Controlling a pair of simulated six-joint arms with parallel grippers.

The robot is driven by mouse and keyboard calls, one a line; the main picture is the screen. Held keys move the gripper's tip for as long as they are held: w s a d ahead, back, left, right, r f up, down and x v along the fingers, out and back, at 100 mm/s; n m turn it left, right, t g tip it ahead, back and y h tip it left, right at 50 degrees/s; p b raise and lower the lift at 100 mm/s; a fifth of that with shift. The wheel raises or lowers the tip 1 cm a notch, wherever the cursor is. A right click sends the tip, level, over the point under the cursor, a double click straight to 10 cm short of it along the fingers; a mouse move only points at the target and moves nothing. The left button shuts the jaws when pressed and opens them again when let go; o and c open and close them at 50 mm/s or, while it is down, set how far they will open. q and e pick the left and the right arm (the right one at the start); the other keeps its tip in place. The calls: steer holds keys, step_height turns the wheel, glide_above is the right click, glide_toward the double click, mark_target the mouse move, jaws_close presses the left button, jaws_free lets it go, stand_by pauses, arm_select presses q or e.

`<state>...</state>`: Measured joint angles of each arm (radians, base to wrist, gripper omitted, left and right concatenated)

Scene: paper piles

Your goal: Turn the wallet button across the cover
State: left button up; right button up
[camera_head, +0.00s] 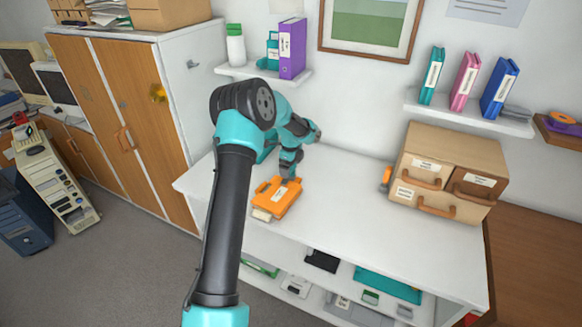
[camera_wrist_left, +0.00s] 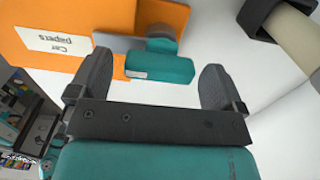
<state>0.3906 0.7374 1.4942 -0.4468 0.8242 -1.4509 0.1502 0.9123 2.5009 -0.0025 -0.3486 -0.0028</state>
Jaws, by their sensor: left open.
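The orange wallet (camera_head: 273,199) lies flat on the white desk, with a pale label on its cover. In the left wrist view the wallet (camera_wrist_left: 190,15) fills the upper left, and its label (camera_wrist_left: 50,42) reads "Car papers". A teal block with a rounded top (camera_wrist_left: 160,68), which looks like the button, sits by a grey plate (camera_wrist_left: 115,42) at the wallet's edge. My left gripper (camera_wrist_left: 158,62) is open, one finger on each side of the teal block; contact cannot be told. In the head view my left gripper (camera_head: 290,178) is at the wallet's upper right edge and hides the button.
A beige drawer box (camera_head: 455,150) stands on the desk (camera_head: 350,215) at the right, with an orange item (camera_head: 386,178) beside it. Shelves with binders hang above. A wooden cabinet (camera_head: 110,130) stands at the left. The desk between wallet and box is clear.

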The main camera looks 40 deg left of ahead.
arm_select(q)
step_height(320, 180, up, 17)
steer(key=shift+r, duration=0.15)
stand_by(0.5)
